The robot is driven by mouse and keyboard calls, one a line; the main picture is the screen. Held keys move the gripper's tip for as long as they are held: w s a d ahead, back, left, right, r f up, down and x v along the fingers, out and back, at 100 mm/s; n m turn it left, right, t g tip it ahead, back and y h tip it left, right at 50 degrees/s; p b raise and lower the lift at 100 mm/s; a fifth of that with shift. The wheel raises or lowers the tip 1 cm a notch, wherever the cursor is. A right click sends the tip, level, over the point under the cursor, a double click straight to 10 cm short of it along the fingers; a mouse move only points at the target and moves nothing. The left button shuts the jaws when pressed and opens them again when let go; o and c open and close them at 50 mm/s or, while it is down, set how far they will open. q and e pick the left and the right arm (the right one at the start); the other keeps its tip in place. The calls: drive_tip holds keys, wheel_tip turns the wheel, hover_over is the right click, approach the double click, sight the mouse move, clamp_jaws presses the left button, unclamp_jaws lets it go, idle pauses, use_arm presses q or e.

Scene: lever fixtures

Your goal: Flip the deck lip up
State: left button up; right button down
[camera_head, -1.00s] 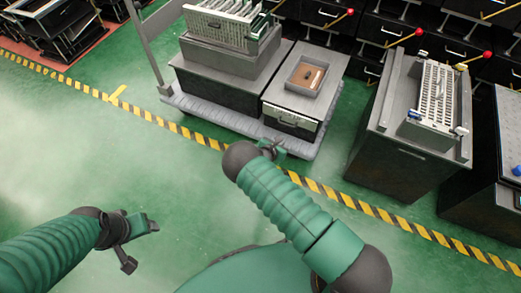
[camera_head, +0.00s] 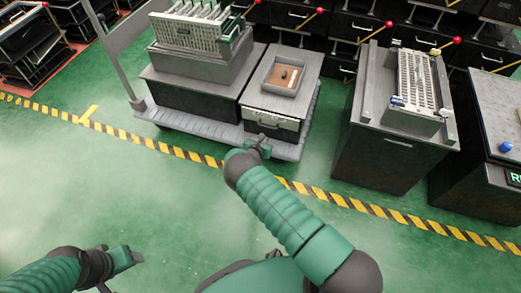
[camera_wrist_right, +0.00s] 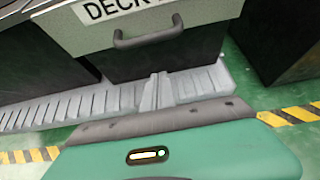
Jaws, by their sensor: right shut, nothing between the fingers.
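A grey box front with a label reading "DECK" (camera_wrist_right: 115,8), its remaining text cut off, fills the top of the right wrist view. A dark bar handle (camera_wrist_right: 148,38) is fixed below the label. In the head view, this front (camera_head: 270,123) is on the cabinet at the right end of the grey ribbed platform (camera_head: 192,124). My right gripper (camera_head: 263,139) is shut and empty, just in front of and below the handle, apparently apart from it. Its closed fingers also show in the right wrist view (camera_wrist_right: 156,80). My left gripper (camera_head: 122,272) is open and empty over the floor at lower left.
A grey tray with a brown inset (camera_head: 283,76) sits on the cabinet top. A slatted rack (camera_head: 200,30) stands to its left. Another cabinet (camera_head: 390,150) stands right, past a floor gap. Yellow-black tape (camera_head: 345,200) crosses the green floor, clear at left.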

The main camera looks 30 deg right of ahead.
use_arm(q)
drive_tip(key=shift+a+f, duration=0.1)
drive_tip(key=shift+f, duration=0.65)
use_arm(e)
drive_tip(key=r, duration=0.2)
drive_tip(key=w+d+r, duration=0.1)
drive_tip(key=shift+r, duration=0.4)
use_arm(q)
drive_tip(key=w+p+v, duration=0.1)
drive_tip(key=p+v, duration=0.4)
drive_tip(key=shift+r+p, duration=0.35)
drive_tip(key=shift+r, duration=0.2)
use_arm(e)
wheel_tip(320, 180, up, 6)
drive_tip(key=shift+r, duration=0.15)
use_arm(q)
drive_tip(key=shift+f, duration=0.1)
